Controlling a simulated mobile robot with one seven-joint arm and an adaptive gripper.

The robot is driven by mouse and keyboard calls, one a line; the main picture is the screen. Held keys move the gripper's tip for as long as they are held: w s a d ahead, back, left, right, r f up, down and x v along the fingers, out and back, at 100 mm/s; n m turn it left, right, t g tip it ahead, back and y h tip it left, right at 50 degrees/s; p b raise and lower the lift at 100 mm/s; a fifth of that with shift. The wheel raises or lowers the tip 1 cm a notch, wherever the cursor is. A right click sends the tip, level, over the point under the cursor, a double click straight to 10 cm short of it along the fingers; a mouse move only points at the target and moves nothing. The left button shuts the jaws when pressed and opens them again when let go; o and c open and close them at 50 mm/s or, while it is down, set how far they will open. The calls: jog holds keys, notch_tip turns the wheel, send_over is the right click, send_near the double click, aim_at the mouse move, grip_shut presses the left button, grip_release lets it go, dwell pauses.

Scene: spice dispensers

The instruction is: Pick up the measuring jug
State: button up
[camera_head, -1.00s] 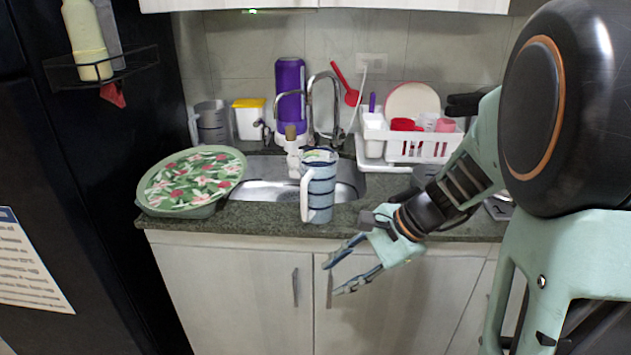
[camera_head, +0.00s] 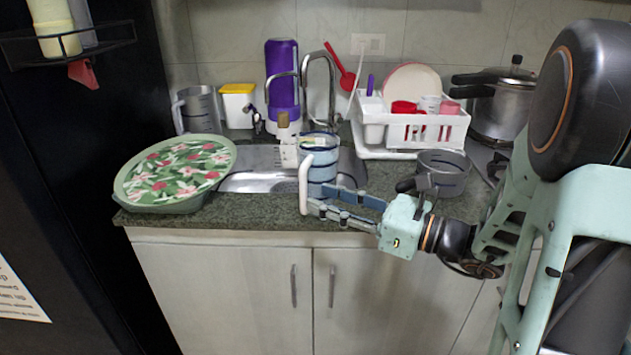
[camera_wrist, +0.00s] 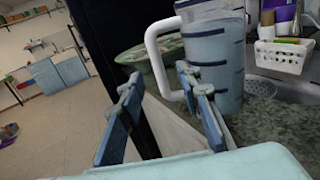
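The jug with blue bands and a white handle (camera_head: 321,165) stands upright at the counter's front edge, before the sink. It is large at the top of the wrist view (camera_wrist: 214,60), its handle to the left. My gripper (camera_head: 325,198) is open at the lower front of this jug, fingers pointing left. In the wrist view my gripper (camera_wrist: 160,78) has its fingers apart, with part of the handle showing beyond and between them. I cannot tell whether a finger touches the jug. A grey, clear-looking jug (camera_head: 198,110) stands at the back left.
A green floral tray (camera_head: 180,172) lies left on the counter. A grey cup (camera_head: 443,174) stands right, near my wrist. A white dish rack (camera_head: 425,132), a pressure cooker (camera_head: 502,105) and a purple bottle (camera_head: 282,75) stand behind. The sink (camera_head: 255,182) lies behind the jug.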

aim_at(303, 192)
jog(key=x, duration=0.5)
jog(key=shift+w+a+b, duration=0.1)
jog(key=shift+a+b, duration=0.25)
jog(key=shift+c, duration=0.5)
grip_shut()
jog(key=shift+r, duration=0.15)
